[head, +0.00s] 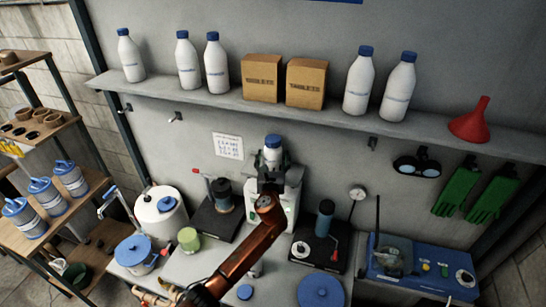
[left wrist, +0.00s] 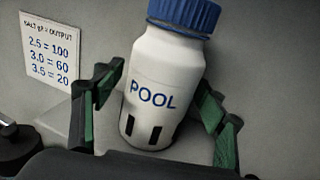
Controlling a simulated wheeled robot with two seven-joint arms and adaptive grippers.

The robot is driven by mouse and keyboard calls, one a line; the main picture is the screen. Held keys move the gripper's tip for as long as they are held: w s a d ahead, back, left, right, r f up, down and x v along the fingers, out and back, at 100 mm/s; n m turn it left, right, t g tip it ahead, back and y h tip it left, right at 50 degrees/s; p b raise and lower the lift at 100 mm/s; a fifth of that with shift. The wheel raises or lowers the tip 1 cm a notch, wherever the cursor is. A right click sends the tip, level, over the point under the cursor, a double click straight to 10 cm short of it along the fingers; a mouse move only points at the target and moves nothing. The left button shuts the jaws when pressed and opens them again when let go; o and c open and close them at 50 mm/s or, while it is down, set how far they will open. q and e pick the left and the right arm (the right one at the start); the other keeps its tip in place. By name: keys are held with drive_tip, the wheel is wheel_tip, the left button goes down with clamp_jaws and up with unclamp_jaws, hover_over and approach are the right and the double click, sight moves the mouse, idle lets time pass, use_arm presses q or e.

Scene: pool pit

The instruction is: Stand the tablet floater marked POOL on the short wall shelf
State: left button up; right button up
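The tablet floater (head: 272,152) is a white bottle with a blue cap, near the wall in the middle of the head view. In the left wrist view the floater (left wrist: 160,85) shows the word POOL and dark slots near its base; it looks tilted in that picture. My left gripper (head: 270,180) is in front of it. In the left wrist view its fingers (left wrist: 160,105) stand apart on both sides of the floater, with gaps visible. A grey ledge (left wrist: 75,122) shows beside the floater's base; the contact under it is partly hidden. My right gripper is not in view.
A long wall shelf (head: 430,128) above holds several similar white bottles, two cardboard boxes (head: 262,78) and a red funnel (head: 471,122). Below are a bench with a white device (head: 286,207), a blue-topped pump (head: 325,215) and a blue case (head: 420,270). A paper chart (head: 228,146) hangs left.

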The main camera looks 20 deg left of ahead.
use_arm(q)
drive_tip(key=shift+r, duration=0.1)
drive_tip(key=shift+s, duration=0.2)
drive_tip(key=v, duration=1.1)
drive_tip(key=shift+s+b, duration=0.35)
drive_tip(key=shift+d, duration=0.1)
